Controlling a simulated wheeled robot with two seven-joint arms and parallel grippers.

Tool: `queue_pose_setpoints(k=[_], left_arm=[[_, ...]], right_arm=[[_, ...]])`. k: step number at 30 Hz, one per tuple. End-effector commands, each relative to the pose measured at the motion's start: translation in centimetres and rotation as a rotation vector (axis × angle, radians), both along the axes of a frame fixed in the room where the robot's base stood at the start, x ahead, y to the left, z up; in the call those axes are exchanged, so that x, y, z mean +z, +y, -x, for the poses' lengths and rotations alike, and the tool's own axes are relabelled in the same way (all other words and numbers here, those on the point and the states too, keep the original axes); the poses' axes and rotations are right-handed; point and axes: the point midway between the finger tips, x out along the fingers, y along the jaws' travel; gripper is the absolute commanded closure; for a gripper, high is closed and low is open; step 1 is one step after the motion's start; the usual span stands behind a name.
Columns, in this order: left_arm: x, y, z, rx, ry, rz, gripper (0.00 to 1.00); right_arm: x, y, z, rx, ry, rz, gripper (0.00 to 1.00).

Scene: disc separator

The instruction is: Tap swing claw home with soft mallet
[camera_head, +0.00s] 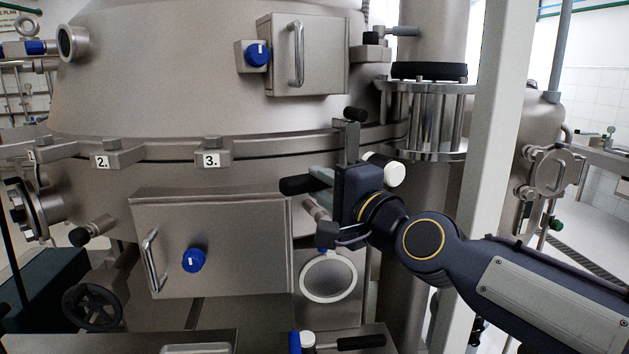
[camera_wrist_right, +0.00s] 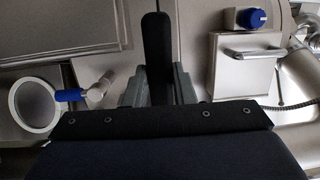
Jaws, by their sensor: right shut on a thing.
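My right gripper (camera_head: 318,178) is shut on a black handle (camera_head: 298,185), which looks like the soft mallet's. The handle sticks out past the fingers and also shows in the right wrist view (camera_wrist_right: 157,55). A white cylinder (camera_head: 394,173) beside my wrist looks like the mallet's head, but the gripper hides any link between them. An upright metal claw (camera_head: 348,140) with a black knob (camera_head: 355,114) stands at the vessel's rim, just behind and above my gripper. I cannot tell how fully it is seated. My left gripper is not in view.
Rim clamps marked 2 (camera_head: 102,161) and 3 (camera_head: 211,159) lie to the left. A lower metal box (camera_head: 230,235) and a round window (camera_head: 328,277) are close to my gripper. A black-handled item (camera_head: 361,342) lies at the bottom edge. A pale post (camera_head: 487,130) stands right.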

Motion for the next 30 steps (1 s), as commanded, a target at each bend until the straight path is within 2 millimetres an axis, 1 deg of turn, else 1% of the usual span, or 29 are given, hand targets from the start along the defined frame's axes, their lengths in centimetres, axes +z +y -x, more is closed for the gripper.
queue_pose_setpoints(k=[10, 11, 13, 16, 20, 25, 27, 30], left_arm=[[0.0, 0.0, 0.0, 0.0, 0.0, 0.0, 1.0], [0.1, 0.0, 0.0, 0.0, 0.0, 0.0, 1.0], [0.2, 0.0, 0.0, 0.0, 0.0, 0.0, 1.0], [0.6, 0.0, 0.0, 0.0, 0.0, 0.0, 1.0], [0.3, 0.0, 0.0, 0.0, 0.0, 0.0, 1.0], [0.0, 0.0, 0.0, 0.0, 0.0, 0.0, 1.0], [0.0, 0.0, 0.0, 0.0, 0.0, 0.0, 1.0], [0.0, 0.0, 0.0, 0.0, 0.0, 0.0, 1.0]], right_arm=[[0.1, 0.1, -0.3, 0.0, -0.001, 0.0, 1.0], [0.2, 0.3, -0.6, 0.0, -0.001, 0.0, 1.0], [0.3, 1.0, -2.0, 0.0, 0.0, 0.0, 1.0], [0.6, 2.3, -4.5, 0.0, 0.001, 0.0, 1.0], [0.5, 1.6, -3.5, -0.001, -0.005, -0.002, 1.0], [0.3, 0.4, -1.0, -0.001, -0.004, 0.0, 1.0], [0.2, 0.3, -0.6, -0.001, -0.004, 0.0, 1.0], [0.2, 0.2, -0.5, 0.0, -0.002, 0.0, 1.0]])
